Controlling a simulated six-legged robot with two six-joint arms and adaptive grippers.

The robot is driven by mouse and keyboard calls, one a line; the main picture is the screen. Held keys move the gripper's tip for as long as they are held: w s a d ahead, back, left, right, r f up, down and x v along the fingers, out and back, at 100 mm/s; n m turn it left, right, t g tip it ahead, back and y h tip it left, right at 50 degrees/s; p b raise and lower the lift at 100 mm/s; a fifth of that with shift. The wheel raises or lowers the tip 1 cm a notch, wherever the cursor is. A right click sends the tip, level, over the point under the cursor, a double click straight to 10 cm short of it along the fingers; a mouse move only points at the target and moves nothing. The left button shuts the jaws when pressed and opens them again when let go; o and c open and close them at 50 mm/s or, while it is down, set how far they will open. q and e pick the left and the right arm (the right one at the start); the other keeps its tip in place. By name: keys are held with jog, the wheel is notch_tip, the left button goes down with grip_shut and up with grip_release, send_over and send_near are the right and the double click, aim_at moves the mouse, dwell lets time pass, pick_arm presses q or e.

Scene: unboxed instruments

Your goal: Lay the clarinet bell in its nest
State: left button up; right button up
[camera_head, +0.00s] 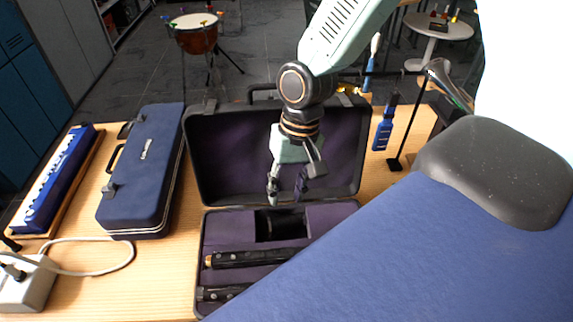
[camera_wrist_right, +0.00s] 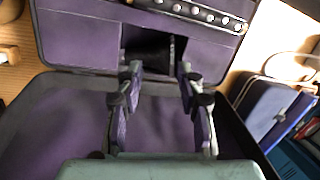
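The open clarinet case (camera_head: 353,207) has a purple lining. Its nest is a dark recess in the middle of the back padding. A black flared shape, apparently the clarinet bell (camera_head: 284,226), lies in this recess; it also shows in the right wrist view (camera_wrist_right: 172,52). Dark on dark, its exact seating is hard to tell. My right gripper (camera_head: 286,197) is above the case, just behind the recess, fingers pointing down. In the right wrist view (camera_wrist_right: 158,78) its fingers are apart with nothing held between them. My left gripper is not in view.
Black clarinet joints (camera_head: 255,258) lie in the front of the case. The raised lid (camera_head: 225,165) stands behind the gripper. A closed blue case (camera_head: 143,175) and a small keyboard (camera_head: 58,180) are on the left. A blue bottle-like item (camera_head: 384,130) stands right of the lid.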

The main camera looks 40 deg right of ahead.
aim_at(267, 210)
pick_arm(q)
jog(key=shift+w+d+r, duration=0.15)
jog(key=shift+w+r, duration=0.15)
pick_arm(e)
jog(key=w, duration=0.2)
jog(key=w+t, duration=0.1)
jog(key=shift+w+a+f, duration=0.15)
jog(key=shift+w+f, duration=0.15)
jog(key=shift+w, duration=0.05)
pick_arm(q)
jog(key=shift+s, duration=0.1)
pick_arm(e)
jog(key=shift+s+r, duration=0.1)
jog(key=b+x, duration=0.5)
jog(key=x, duration=0.3)
jog(key=shift+b, duration=0.4)
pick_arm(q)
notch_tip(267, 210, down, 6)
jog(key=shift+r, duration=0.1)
pick_arm(e)
jog(key=shift+c, duration=0.3)
grip_shut()
